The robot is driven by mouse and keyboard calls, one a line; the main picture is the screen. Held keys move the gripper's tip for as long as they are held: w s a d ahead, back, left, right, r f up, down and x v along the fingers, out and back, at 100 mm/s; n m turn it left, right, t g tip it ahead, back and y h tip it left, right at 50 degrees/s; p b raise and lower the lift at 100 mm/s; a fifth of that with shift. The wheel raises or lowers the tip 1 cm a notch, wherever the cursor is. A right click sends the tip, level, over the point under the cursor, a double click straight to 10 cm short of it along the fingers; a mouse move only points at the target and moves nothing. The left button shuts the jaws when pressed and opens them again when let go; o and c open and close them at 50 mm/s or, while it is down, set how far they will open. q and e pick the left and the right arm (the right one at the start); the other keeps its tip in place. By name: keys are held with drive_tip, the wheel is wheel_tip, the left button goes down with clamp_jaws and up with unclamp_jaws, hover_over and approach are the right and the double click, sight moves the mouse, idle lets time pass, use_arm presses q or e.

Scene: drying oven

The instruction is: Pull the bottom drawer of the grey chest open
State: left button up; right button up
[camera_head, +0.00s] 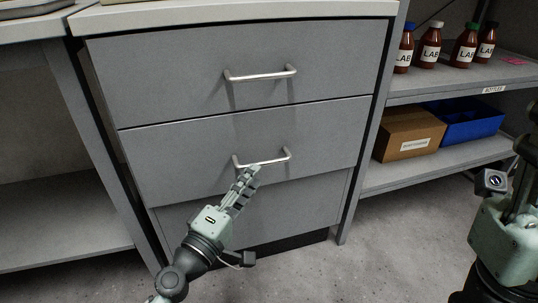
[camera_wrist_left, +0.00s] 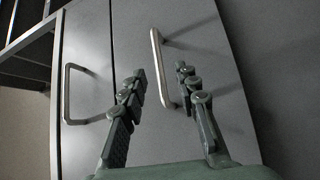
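My left gripper (camera_head: 250,172) is at this handle. In the left wrist view, the handle (camera_wrist_left: 157,60) shows between the two open fingers (camera_wrist_left: 160,72), with gaps visible on both sides. My right gripper is partly cut off at the right edge (camera_head: 522,165), away from the chest; its fingers are unclear.
The top drawer (camera_head: 180,70) has a similar handle (camera_head: 262,75). At right, a shelf (camera_head: 430,85) holds several brown labelled bottles, with a cardboard box (camera_head: 408,133) and blue bin (camera_head: 470,120) below. Bare floor (camera_head: 340,270) lies in front of the chest.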

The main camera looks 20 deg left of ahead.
sight(264, 163)
use_arm(q)
drive_tip(key=p+x, duration=0.1)
drive_tip(key=x, duration=0.5)
drive_tip(key=shift+r+p, duration=0.1)
drive_tip(key=shift+p, duration=0.2)
drive_tip(key=shift+c, duration=0.4)
clamp_jaws()
